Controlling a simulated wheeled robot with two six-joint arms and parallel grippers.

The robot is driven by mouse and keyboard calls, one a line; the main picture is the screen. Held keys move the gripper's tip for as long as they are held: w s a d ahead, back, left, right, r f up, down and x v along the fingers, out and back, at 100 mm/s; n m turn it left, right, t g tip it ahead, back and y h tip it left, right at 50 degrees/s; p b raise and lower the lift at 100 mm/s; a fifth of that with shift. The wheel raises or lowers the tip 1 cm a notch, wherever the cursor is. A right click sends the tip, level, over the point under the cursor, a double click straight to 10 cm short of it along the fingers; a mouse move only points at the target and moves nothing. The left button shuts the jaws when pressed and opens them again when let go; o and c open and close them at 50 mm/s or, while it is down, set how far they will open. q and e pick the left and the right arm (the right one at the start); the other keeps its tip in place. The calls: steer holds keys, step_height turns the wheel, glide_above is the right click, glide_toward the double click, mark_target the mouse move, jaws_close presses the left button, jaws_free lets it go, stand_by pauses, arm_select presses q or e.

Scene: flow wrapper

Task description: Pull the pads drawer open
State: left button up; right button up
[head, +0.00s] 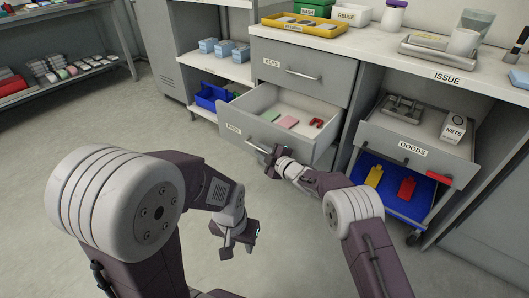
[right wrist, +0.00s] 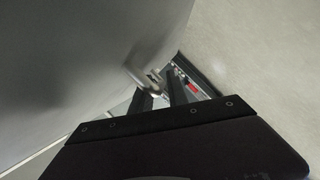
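The pads drawer (head: 232,131) is a grey drawer with a small label on its front. It stands pulled out from the cabinet, and its inside shows a green pad, a pink pad (head: 287,122) and a red item (head: 316,123). My right gripper (head: 272,158) is at the drawer's front, at its handle (head: 258,147). In the right wrist view the two dark fingers (right wrist: 160,90) close around the silver handle (right wrist: 146,76). My left gripper (head: 238,246) hangs low over the floor, empty, with its fingers apart.
The shut keys drawer (head: 300,71) is above. To the right, the goods drawer (head: 411,149) stands open, with a blue tray (head: 392,203) below it. A blue bin (head: 211,96) is on the left shelf. The floor in front is clear.

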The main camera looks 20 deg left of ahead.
steer(key=p+v, duration=0.4)
steer(key=v, duration=0.5)
steer(key=shift+p, duration=0.3)
